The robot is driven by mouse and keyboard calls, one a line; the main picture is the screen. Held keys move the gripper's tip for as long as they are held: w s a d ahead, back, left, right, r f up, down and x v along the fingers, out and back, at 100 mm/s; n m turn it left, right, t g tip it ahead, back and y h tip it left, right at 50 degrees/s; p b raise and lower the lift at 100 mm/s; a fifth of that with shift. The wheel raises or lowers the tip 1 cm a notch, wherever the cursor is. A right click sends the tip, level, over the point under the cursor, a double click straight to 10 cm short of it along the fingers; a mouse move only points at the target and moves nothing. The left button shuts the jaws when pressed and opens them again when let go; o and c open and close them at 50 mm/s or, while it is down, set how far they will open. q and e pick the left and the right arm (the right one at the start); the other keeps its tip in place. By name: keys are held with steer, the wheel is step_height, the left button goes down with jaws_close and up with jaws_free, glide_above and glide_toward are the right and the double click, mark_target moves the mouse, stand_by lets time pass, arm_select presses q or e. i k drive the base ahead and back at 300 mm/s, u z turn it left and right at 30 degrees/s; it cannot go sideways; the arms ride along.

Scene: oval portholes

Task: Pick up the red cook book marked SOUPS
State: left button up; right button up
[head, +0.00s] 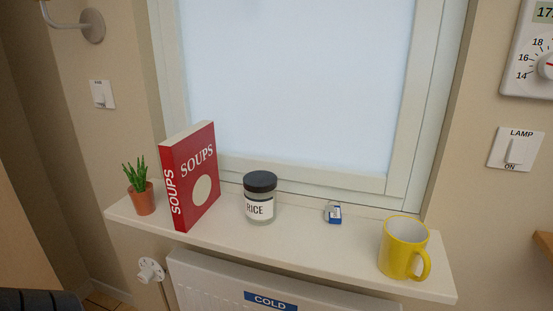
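The red cook book (190,176) marked SOUPS stands upright on the white window sill shelf (300,247), left of its middle. Its front cover, with a pale round patch, and its spine, also marked SOUPS, both show. It stands between a potted plant and a glass jar, and nothing covers it. Neither of my grippers shows in the head view.
A potted plant (142,199) is left of the book. Right of it stand a RICE jar (259,207), a small blue-and-grey object (334,213) and a yellow mug (400,251). The window (290,85) is behind; a radiator (200,283) and valve (150,271) are below.

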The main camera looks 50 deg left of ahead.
mark_target(188, 158)
steer(key=u, duration=1.9)
steer(key=k, duration=0.4)
steer(key=u, duration=1.35)
steer(key=i, duration=0.7)
steer(key=z, duration=0.6)
